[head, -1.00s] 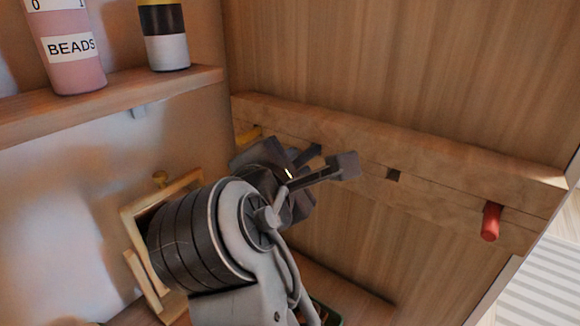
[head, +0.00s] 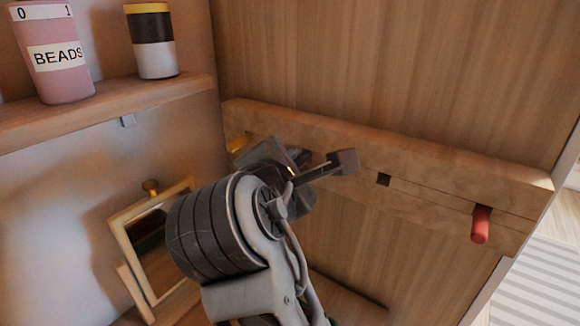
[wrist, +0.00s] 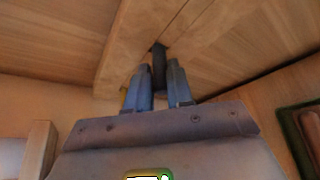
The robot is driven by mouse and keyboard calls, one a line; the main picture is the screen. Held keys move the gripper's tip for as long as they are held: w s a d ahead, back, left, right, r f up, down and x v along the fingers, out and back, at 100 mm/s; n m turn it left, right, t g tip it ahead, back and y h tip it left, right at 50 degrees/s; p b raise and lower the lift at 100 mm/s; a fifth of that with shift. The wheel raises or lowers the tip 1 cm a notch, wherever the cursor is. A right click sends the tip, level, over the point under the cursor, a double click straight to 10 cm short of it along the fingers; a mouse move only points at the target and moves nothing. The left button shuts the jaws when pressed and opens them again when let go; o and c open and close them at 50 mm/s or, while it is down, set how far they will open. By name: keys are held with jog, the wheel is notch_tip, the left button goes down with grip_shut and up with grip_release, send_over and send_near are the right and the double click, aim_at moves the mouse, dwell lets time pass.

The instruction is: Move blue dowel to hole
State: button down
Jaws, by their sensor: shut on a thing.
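A wooden rail (head: 440,180) runs across the back panel. My gripper (head: 303,164) is in front of its left part, its fingers to either side of a dark blue dowel (head: 299,156). In the wrist view my gripper (wrist: 160,85) is shut on the dowel (wrist: 160,72), which shows dark between the two fingers. The dowel's far end meets a dark spot on the rail; I cannot tell how deep it sits. A dark square hole (head: 383,180) in the rail is empty, to the right of my gripper.
A red dowel (head: 481,224) sticks out of the rail at right, and a yellow dowel (head: 238,144) at left. A shelf (head: 110,105) holds a pink BEADS jar (head: 50,55) and a banded jar (head: 152,42). A wooden frame (head: 135,255) is at lower left.

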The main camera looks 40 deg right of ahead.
jog(key=shift+w+d, duration=0.1)
jog(key=shift+d, duration=0.3)
jog(key=c, duration=0.9)
grip_release()
jog(key=shift+a, duration=0.1)
jog(key=b+v, duration=0.1)
jog(key=v, duration=0.6)
jog(key=shift+s+a+r, duration=0.15)
jog(key=shift+s+a, duration=0.05)
jog(key=shift+s, duration=0.05)
